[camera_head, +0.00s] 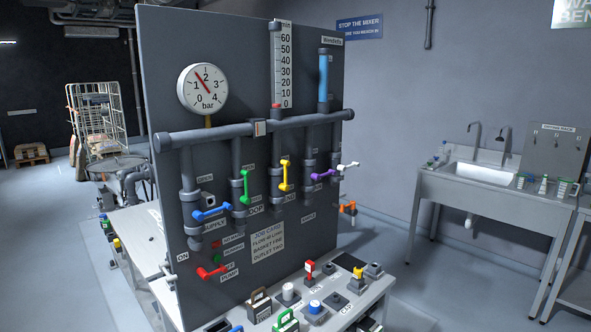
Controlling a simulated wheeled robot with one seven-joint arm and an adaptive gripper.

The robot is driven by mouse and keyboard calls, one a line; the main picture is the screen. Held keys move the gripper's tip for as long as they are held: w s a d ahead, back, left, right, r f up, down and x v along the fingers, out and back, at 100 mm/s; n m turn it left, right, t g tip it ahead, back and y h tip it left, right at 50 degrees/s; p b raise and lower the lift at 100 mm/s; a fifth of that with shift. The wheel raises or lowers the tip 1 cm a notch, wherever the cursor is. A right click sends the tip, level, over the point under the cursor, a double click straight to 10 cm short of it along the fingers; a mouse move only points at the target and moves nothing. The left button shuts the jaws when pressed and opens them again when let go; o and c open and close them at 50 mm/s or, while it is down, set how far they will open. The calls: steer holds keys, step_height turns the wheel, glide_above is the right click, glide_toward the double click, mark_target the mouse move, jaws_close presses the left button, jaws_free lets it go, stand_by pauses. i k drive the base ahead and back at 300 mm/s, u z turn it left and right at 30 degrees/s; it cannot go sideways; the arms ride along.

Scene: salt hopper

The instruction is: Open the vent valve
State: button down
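A dark upright panel (290,215) carries a row of pipes with coloured valve handles. The blue handle (211,213) lies across its pipe, above a label that seems to read SUPPLY. The green handle (245,187) stands upright near a LOOP label. The yellow handle (284,176) also stands upright. The purple handle (324,175) and the white handle (348,166) at the panel's right edge lie roughly sideways. I cannot read a VENT label, so I cannot tell which handle is the vent valve. My gripper is not in view.
A pressure gauge (203,88) has a red needle. A red handle (211,272) sits low by a PUMP label. A bench (375,293) with several small devices fronts the panel. A sink table (448,190) stands right. Open floor (405,262) lies between.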

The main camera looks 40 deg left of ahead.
mark_target(340, 167)
steer(key=u, duration=0.75)
steer(key=i, duration=0.75)
steer(key=u, duration=0.55)
